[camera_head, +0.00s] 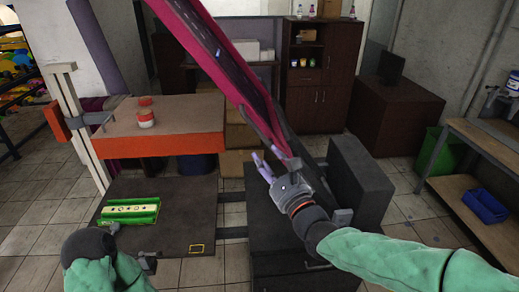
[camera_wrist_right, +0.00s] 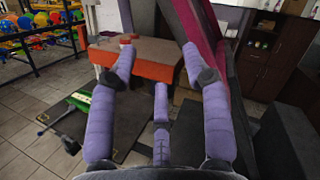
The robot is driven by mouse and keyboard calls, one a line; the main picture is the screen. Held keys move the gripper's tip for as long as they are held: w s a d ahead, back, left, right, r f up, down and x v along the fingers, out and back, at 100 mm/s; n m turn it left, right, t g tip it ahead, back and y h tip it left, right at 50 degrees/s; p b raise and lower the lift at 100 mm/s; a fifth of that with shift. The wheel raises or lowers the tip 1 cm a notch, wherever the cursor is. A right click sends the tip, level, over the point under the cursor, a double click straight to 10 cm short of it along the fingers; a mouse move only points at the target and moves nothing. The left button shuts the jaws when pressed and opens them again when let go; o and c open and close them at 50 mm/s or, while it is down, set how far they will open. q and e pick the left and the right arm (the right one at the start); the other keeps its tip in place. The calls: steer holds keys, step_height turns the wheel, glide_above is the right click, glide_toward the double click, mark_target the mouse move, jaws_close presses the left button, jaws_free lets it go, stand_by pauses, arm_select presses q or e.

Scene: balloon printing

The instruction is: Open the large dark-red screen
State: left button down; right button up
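The large dark-red screen (camera_head: 256,97) stands raised and steeply tilted in the head view, running from the top left down to the dark machine base at the middle. It also shows in the right wrist view (camera_wrist_right: 203,30), at the upper right. My right gripper (camera_head: 268,163) is beside the screen's lower end. Its purple fingers are spread apart, with nothing seen between them in the right wrist view (camera_wrist_right: 155,75). One finger overlaps the screen there; I cannot tell whether they touch.
A dark flat board (camera_head: 165,240) carries a green holder (camera_head: 131,211) with a patterned strip. Behind it stands an orange-sided table (camera_head: 180,128) with red-and-white rolls (camera_head: 146,117). A dark block (camera_head: 358,185) is right of my right gripper. A shelf with a blue bin (camera_head: 485,207) stands farther right.

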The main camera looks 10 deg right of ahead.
steer(key=shift+v, duration=1.3)
steer(key=shift+w, duration=0.1)
step_height(320, 180, down, 39)
steer(key=d+n+g+h+b, duration=0.2)
steer(key=n+g+h+b, duration=0.2)
steer(key=n+g, duration=0.6)
steer(key=s+f+n+g+b, duration=0.2)
steer(key=s+f+n+g, duration=0.6)
steer(key=s+f, duration=1.5)
step_height(320, 180, down, 3)
steer(key=a+n, duration=0.1)
steer(key=n, duration=0.2)
steer(key=shift+n, duration=0.4)
steer(key=shift+r, duration=0.1)
